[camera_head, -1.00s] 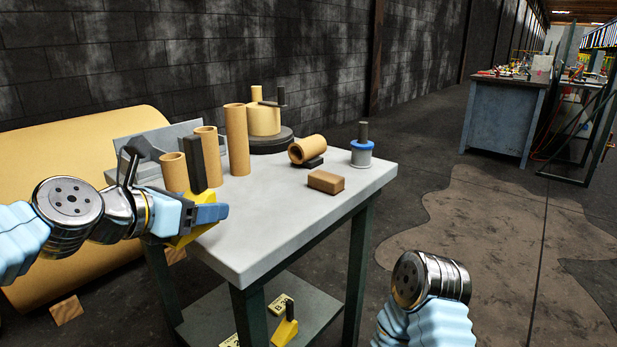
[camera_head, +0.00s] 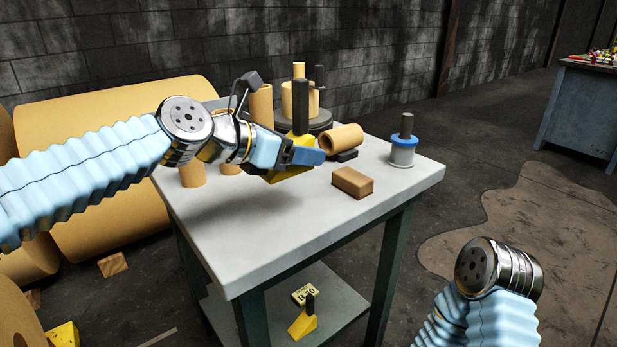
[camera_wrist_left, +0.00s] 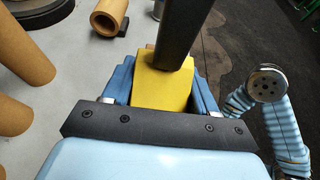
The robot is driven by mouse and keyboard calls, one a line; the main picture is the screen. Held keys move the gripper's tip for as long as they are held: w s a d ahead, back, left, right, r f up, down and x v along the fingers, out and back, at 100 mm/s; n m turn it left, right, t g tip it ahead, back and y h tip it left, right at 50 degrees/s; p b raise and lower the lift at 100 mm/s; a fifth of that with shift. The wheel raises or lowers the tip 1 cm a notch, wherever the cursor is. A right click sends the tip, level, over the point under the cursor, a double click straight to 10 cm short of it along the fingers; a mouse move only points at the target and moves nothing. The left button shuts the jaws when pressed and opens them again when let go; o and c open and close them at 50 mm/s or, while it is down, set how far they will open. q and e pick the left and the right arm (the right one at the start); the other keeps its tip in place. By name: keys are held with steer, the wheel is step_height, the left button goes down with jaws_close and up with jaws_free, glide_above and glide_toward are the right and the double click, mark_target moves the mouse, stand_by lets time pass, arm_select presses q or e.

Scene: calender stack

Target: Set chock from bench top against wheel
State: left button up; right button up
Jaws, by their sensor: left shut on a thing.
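My left gripper (camera_head: 306,157) is shut on a yellow chock (camera_head: 290,172) with an upright dark handle (camera_head: 300,105). The chock appears to be held above the bench top (camera_head: 235,250), left of the brown block. In the left wrist view the yellow chock (camera_wrist_left: 160,88) sits between the blue fingers, its dark handle (camera_wrist_left: 174,35) rising in front. Another yellow chock (camera_head: 303,322) with a dark handle stands on the lower shelf. I cannot make out a wheel for certain. My right arm shows at the lower right; its gripper fingers are not visible.
On the bench are a brown block (camera_head: 352,182), a lying cardboard tube (camera_head: 342,139), a blue-rimmed grey spool (camera_head: 403,150) and upright tubes (camera_head: 192,175). Large tan rolls (camera_head: 90,115) lie on the floor at left, with wooden wedges (camera_head: 112,265) and a yellow piece (camera_head: 62,335) nearby.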

arm_select(q)
glide_above(306, 195)
steer(key=f, duration=0.5)
steer(key=shift+s+a, duration=0.1)
steer(key=shift+s, duration=0.1)
steer(key=f, duration=0.2)
steer(key=b, duration=0.1)
steer(key=shift+w+f, duration=0.25)
steer(key=shift+f, duration=0.4)
steer(key=shift+f, duration=0.2)
steer(key=o, duration=1.3)
